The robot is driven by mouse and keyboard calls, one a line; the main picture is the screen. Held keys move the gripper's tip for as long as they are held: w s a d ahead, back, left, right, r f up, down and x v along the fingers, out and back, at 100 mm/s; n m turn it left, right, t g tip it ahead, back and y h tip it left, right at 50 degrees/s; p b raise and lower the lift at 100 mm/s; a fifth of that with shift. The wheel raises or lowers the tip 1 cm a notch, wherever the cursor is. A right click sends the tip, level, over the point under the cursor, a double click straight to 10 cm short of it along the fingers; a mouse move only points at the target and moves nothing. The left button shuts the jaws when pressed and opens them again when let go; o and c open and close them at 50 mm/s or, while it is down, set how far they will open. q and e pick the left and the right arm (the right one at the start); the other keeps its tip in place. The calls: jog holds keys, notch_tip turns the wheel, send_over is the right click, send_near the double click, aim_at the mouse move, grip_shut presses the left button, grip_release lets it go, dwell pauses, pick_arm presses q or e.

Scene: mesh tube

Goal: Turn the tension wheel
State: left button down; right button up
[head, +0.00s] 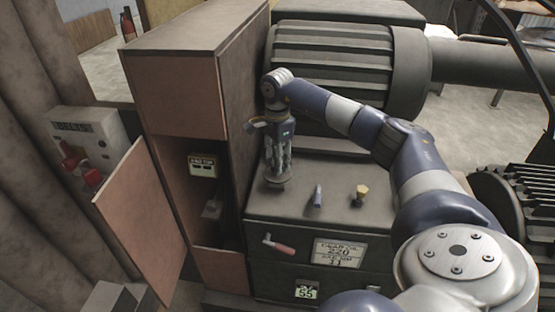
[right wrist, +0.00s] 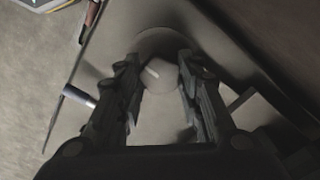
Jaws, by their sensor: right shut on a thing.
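In the head view my right gripper (head: 277,172) points straight down at the left of the dark metal box's top. A small round knob, seemingly the tension wheel (head: 275,184), sits under its fingertips. In the right wrist view the two fingers (right wrist: 158,60) are on either side of the round, pale wheel (right wrist: 160,78), which has a light mark on its face. The gripper is shut on the wheel, though the fingers hide its sides in the head view. My left gripper is not in view.
A blue-grey lever (head: 317,195) and a yellow-topped knob (head: 360,192) stand right of the wheel. A red-handled crank (head: 279,244) is on the box front. A tall brown cabinet (head: 180,100) with an open door (head: 140,220) stands close on the left. A large ribbed motor (head: 330,70) is behind.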

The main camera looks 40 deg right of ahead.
jog(key=m, duration=0.3)
jog(key=shift+m, duration=0.3)
jog(key=m, duration=0.3)
jog(key=shift+m+p, duration=0.3)
jog(key=m, duration=0.6)
jog(key=shift+r+m+p, duration=0.1)
jog(key=shift+m+p, duration=0.2)
jog(key=shift+p, duration=0.05)
jog(key=m, duration=0.4)
jog(key=shift+p, duration=0.3)
jog(key=shift+m+p, duration=0.3)
jog(key=shift+m, duration=2.1)
jog(key=o, duration=1.1)
jog(key=shift+c, duration=0.2)
